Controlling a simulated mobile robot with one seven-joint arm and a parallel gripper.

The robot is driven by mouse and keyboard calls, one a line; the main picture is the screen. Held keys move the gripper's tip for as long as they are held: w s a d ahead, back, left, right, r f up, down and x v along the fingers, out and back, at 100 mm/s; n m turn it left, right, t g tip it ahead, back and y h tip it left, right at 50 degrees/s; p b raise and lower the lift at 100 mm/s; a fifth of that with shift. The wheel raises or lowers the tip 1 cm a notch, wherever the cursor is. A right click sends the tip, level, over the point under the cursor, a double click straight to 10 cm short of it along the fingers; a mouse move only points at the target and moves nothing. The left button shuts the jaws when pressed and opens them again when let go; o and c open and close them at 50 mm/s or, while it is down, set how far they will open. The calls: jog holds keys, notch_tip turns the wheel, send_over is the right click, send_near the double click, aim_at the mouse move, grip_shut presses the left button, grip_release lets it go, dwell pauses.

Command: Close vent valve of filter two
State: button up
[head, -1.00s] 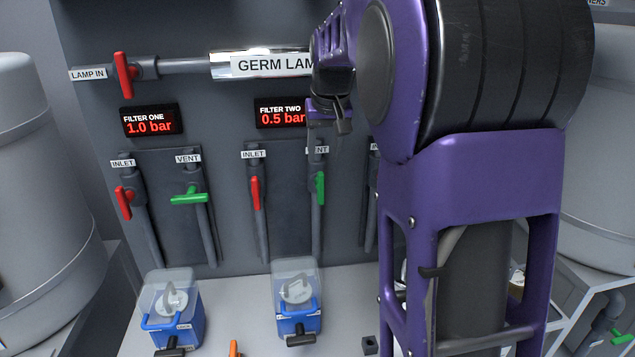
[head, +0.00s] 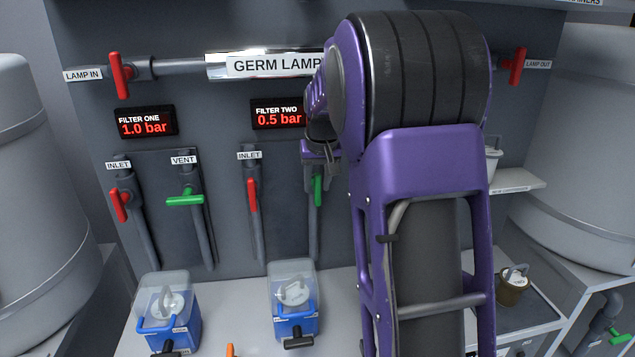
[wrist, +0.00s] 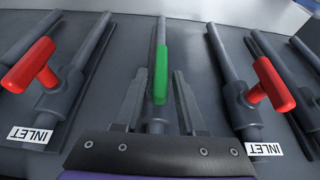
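The filter two vent valve has a green handle (head: 318,190) that stands upright, in line with its pipe, under the filter two display (head: 278,115) reading 0.5 bar. My gripper (head: 326,163) is just above the handle in the head view and hides the vent label. In the wrist view the green handle (wrist: 161,72) lies between the two spread fingers of my gripper (wrist: 160,88). Gaps show on both sides of the handle, so the gripper is open and not clamped. Whether the fingers reach deep enough around it is unclear.
The red filter two inlet handle (head: 252,195) is upright to the left. Filter one's green vent handle (head: 185,200) lies crosswise to its pipe. Blue filter housings (head: 293,325) stand on the counter below. My arm covers the panel to the right.

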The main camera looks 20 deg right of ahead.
grip_shut()
jog(key=shift+d, duration=0.1)
jog(key=shift+s+d+f+m+t+y+b, duration=0.1)
jog(key=shift+d+f+m+t+y+b, duration=0.5)
jog(key=shift+y+b, duration=1.4)
jog(key=shift+s+d+f+m+t+y+b, duration=0.1)
jog(key=shift+m+t+y+b, duration=0.95)
jog(key=shift+y, duration=2)
jog(key=shift+d+f+m+t+y+b, duration=0.4)
jog(key=shift+t+y+b, duration=0.8)
jog(key=shift+y, duration=1.35)
jog(key=shift+a+r, duration=0.1)
jog(key=shift+a, duration=0.05)
jog(key=shift+o, duration=1.3)
grip_release()
